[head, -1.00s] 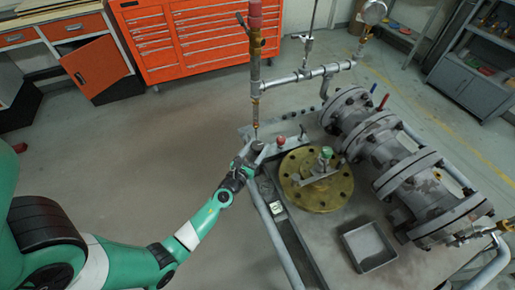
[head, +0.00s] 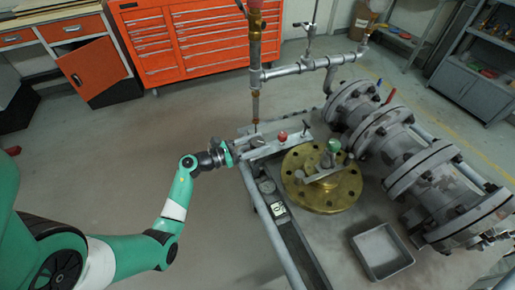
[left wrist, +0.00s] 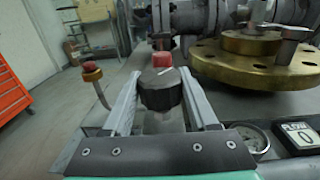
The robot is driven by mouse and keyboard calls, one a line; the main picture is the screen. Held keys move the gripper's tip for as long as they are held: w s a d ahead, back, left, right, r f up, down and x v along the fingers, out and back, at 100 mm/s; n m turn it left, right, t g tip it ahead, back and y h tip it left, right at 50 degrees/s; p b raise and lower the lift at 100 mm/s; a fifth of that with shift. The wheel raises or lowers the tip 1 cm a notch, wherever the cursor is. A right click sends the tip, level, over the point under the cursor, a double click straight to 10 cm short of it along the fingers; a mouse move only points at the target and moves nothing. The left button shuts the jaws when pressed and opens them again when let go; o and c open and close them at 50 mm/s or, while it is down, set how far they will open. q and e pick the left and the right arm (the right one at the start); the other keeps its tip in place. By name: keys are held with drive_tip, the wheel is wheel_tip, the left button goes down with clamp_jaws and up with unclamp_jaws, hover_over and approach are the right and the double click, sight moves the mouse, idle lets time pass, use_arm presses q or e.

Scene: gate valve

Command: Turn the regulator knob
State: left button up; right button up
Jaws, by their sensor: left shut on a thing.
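The regulator knob (left wrist: 161,90) is dark and faceted, and sits between the two pale fingers of my left gripper (left wrist: 161,100) in the left wrist view. The fingers are shut on its sides. My right gripper is not in view.
A brass flange (head: 322,192) with a green-topped valve stands right of the gripper. Large grey flanged pipes (head: 410,155) lie beyond. A vertical pipe (head: 255,75) rises behind the gripper. A round gauge (left wrist: 254,138) and a small display (left wrist: 303,135) are beside the knob. Floor at left is clear.

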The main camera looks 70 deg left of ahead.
use_arm(q)
drive_tip(key=m+g+h+b, duration=0.1)
drive_tip(key=m+h+b, duration=0.1)
drive_tip(key=h+b, duration=0.1)
drive_tip(key=m+h+b, duration=0.2)
drive_tip(key=h+b, duration=0.1)
drive_tip(key=b, duration=0.1)
drive_tip(key=m+g+h+b, duration=0.1)
drive_tip(key=m+h+b, duration=0.1)
drive_tip(key=h+b, duration=0.1)
drive_tip(key=shift+a+f+m+g+h+b, duration=0.1)
drive_tip(key=shift+f+m+g+h+b, duration=0.2)
drive_tip(key=shift+f, duration=0.1)
drive_tip(key=shift+r+m+g+h+b, duration=0.35)
drive_tip(key=shift+m+g+h+b, duration=0.4)
drive_tip(key=shift+h, duration=0.45)
drive_tip(key=shift+m+g+h, duration=0.45)
drive_tip(key=shift+h, duration=0.05)
drive_tip(key=shift+m+g+h+b, duration=0.35)
drive_tip(key=shift+m+g+h, duration=0.35)
drive_tip(key=shift+g, duration=0.1)
drive_tip(key=o, duration=1.4)
drive_tip(key=shift+c, duration=0.2)
drive_tip(key=shift+r, duration=0.15)
